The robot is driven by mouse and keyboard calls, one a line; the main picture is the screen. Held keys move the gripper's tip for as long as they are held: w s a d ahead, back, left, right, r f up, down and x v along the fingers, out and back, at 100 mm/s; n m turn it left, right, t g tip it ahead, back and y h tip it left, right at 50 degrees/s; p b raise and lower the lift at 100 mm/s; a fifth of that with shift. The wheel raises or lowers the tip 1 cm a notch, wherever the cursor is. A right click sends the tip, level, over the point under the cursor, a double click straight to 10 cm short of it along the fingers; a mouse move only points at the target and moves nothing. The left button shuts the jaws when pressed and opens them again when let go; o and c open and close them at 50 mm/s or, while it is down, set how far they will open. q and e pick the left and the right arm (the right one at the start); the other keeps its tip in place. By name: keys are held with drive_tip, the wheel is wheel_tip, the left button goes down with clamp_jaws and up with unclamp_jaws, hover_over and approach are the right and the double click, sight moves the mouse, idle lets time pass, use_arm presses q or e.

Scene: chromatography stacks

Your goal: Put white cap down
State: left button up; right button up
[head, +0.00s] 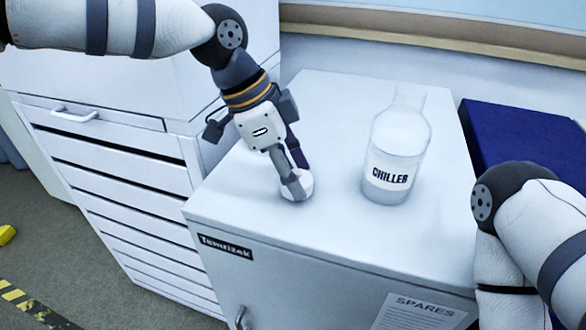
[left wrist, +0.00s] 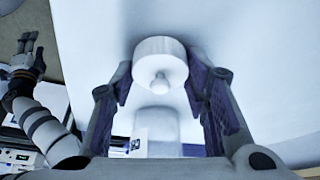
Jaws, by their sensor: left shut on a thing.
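The white cap (head: 304,183) is a short round piece between the fingertips of my left gripper (head: 293,186), which is shut on it. In the left wrist view the cap (left wrist: 160,58) shows its round body and a small knob, with a finger pad on either side. The cap is at the surface of the white cabinet top (head: 330,115), left of the bottle; I cannot tell whether it touches the surface. My right arm shows at the right of the head view without its gripper. My right gripper (left wrist: 27,50) is small in the left wrist view, its opening unclear.
A clear bottle labelled CHILLER (head: 398,150) stands upright on the cabinet top, right of the cap. A dark blue box (head: 515,140) is at the right. A drawer unit (head: 120,165) stands at the left. The cabinet top around the cap is clear.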

use_arm(q)
drive_tip(key=o, duration=0.9)
drive_tip(key=v, duration=1.2)
drive_tip(key=shift+r, duration=0.15)
use_arm(e)
drive_tip(key=shift+w+r, duration=0.3)
drive_tip(key=shift+w, duration=0.05)
